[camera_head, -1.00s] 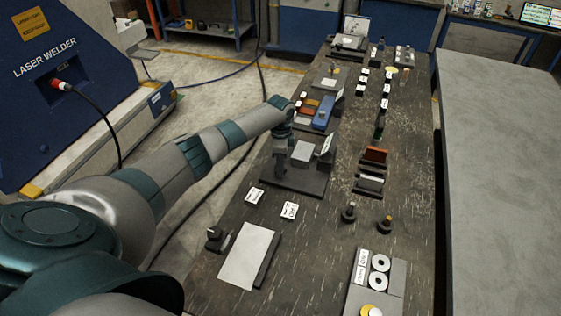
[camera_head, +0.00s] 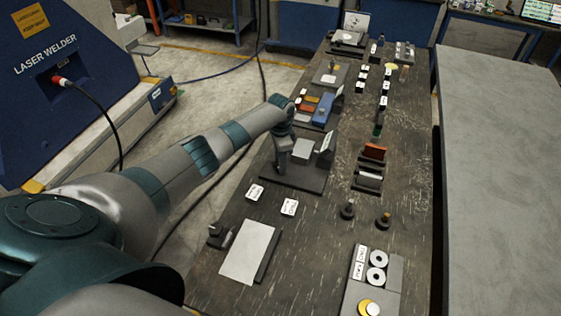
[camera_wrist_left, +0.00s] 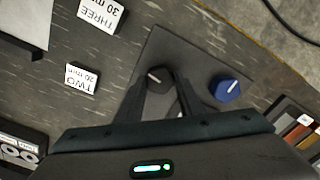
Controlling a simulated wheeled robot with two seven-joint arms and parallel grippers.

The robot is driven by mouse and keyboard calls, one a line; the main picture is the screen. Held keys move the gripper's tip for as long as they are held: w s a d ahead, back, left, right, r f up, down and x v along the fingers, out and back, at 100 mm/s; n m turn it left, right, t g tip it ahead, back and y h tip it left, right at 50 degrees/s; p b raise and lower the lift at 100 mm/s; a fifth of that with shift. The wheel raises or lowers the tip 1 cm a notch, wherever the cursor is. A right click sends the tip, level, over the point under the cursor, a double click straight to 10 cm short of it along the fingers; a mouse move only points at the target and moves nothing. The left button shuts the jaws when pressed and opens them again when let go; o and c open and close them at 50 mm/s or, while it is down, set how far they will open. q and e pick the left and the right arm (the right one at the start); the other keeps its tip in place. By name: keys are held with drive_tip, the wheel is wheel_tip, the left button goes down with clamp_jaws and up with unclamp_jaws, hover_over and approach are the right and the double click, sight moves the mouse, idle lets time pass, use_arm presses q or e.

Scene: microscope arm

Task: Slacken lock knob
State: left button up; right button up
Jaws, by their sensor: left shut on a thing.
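My left gripper (camera_head: 283,168) reaches down over a dark base plate (camera_head: 312,184) on the long bench. In the left wrist view its fingers (camera_wrist_left: 159,86) are shut on a black knob (camera_wrist_left: 156,76) with a pale pointer mark, standing on that plate. A blue knob (camera_wrist_left: 226,88), also with a pale mark, stands on the plate to the right, apart from the fingers. Part of the plate and whatever lies under my palm are hidden. I cannot tell from a label which knob is the lock knob. My right gripper is not in view.
Label cards TWO (camera_wrist_left: 81,78) and THREE (camera_wrist_left: 101,12) lie beside the plate. A blue block (camera_head: 323,110) and a small upright sign (camera_head: 326,143) stand close to the arm. A light sheet (camera_head: 247,250) lies nearer. A laser welder (camera_head: 50,90) stands left.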

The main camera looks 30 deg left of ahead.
use_arm(q)
drive_tip(key=o, duration=1.1)
drive_tip(key=shift+r, duration=0.1)
drive_tip(key=shift+c, duration=0.2)
wheel_tip(320, 180, up, 18)
drive_tip(key=b, duration=0.5)
drive_tip(key=shift+f, duration=0.25)
drive_tip(key=shift+f, duration=0.1)
